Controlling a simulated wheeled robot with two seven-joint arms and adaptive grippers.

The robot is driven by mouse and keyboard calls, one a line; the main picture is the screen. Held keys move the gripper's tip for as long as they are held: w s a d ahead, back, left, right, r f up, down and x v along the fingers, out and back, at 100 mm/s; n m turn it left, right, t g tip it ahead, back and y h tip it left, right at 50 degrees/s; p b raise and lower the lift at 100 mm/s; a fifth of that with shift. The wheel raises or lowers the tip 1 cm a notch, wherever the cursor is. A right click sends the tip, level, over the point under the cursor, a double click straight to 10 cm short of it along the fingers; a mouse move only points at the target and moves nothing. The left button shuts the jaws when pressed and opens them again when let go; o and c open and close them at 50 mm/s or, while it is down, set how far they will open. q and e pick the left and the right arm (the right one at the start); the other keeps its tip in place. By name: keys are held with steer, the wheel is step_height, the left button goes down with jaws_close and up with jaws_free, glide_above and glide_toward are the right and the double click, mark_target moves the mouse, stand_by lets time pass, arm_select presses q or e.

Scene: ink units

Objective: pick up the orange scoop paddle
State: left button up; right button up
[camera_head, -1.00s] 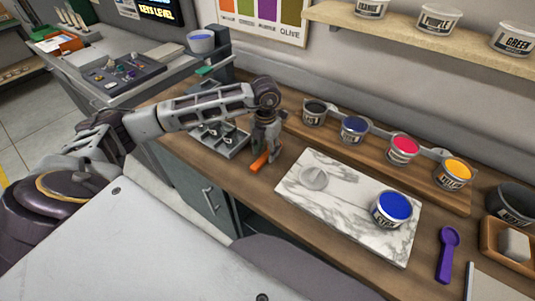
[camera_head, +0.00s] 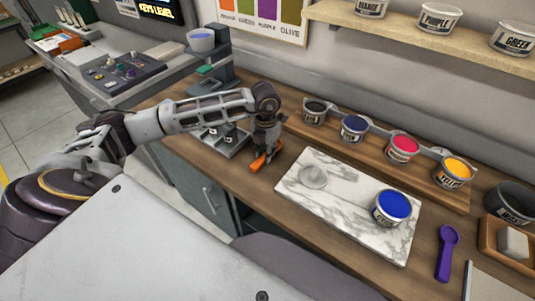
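The orange scoop paddle (camera_head: 258,164) lies at the front edge of the wooden worktop, left of the marble slab. My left gripper (camera_head: 265,152) points down right over it, with its fingers at the paddle. The fingers hide part of the paddle, and I cannot tell whether they are apart or pressed on it. My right gripper is not in view.
The marble slab (camera_head: 320,205) holds a clear lid (camera_head: 313,177) and an open blue tub (camera_head: 391,208). Several ink tubs stand on a wooden rack behind. A metal tray (camera_head: 229,143) sits left of the gripper. A purple scoop (camera_head: 446,252) lies at the right.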

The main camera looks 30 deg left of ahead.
arm_select(q)
jaws_close()
step_height(320, 180, up, 10)
steer(key=b, duration=0.1)
stand_by(0.6)
steer(key=shift+o, duration=0.7)
jaws_free()
jaws_close()
steer(key=shift+w+d, duration=0.1)
steer(key=shift+d, duration=0.05)
